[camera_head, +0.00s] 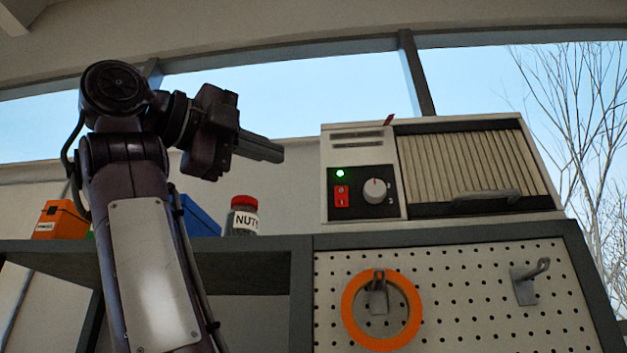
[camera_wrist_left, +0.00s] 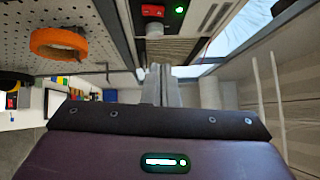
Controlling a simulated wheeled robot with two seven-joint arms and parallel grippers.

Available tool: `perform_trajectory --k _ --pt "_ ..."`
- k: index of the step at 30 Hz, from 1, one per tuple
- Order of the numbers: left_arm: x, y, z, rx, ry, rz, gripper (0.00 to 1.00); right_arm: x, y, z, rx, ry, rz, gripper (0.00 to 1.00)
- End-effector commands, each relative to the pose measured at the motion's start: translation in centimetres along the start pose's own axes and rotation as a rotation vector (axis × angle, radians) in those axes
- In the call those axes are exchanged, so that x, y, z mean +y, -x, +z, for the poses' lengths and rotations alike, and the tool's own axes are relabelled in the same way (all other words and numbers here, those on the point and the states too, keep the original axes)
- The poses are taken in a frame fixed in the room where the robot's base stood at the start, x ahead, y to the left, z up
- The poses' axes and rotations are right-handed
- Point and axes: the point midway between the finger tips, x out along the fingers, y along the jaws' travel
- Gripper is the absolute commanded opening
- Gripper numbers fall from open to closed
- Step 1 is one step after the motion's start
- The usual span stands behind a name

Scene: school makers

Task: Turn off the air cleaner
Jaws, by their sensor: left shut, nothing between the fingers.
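The air cleaner (camera_head: 357,156) is a white box with a pleated filter behind a dark frame, standing on top of the cabinet. Its black panel has a lit green lamp (camera_head: 340,173), a red rocker switch (camera_head: 342,196) and a pale round knob (camera_head: 376,190). I cannot tell which side of the switch is pressed. My left gripper (camera_head: 272,150) is shut and empty, left of the air cleaner and apart from it, a little above the switch's height. In the left wrist view, the shut fingers (camera_wrist_left: 161,84) point toward the red switch (camera_wrist_left: 153,11) side. My right gripper is not in view.
A jar with a red lid (camera_head: 243,216), an orange box (camera_head: 60,220) and a blue box (camera_head: 200,216) stand left on the cabinet top. Below the air cleaner, an orange tape ring (camera_head: 352,310) hangs on a pegboard (camera_head: 460,300). The space between gripper and panel looks clear.

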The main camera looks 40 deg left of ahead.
Motion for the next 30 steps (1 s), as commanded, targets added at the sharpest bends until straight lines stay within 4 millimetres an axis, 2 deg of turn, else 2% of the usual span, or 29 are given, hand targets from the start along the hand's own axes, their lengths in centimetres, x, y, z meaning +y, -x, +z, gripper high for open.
perform_trajectory --k 5,9,11,17,18,23,30 --pt "-0.2 -2.1 0.1 0.001 0.001 0.006 0.0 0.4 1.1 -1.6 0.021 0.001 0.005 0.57" --pt "-0.3 -5.0 0.0 0.002 0.002 0.006 0.0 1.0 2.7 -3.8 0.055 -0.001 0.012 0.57" --pt "-0.4 -6.4 0.1 0.001 0.001 0.006 0.0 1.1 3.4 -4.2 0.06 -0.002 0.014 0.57" --pt "-0.3 -10.5 0.0 0.001 0.001 0.005 0.0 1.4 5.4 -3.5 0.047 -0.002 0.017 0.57" --pt "-0.5 -10.9 0.8 0.0 0.004 0.005 0.0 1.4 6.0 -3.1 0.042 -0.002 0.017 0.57" --pt "-0.3 -12.2 2.2 0.0 0.002 0.003 0.0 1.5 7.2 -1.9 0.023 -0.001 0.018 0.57" --pt "0.1 -12.8 2.9 -0.001 0.002 0.002 0.0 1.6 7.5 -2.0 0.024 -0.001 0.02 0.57"
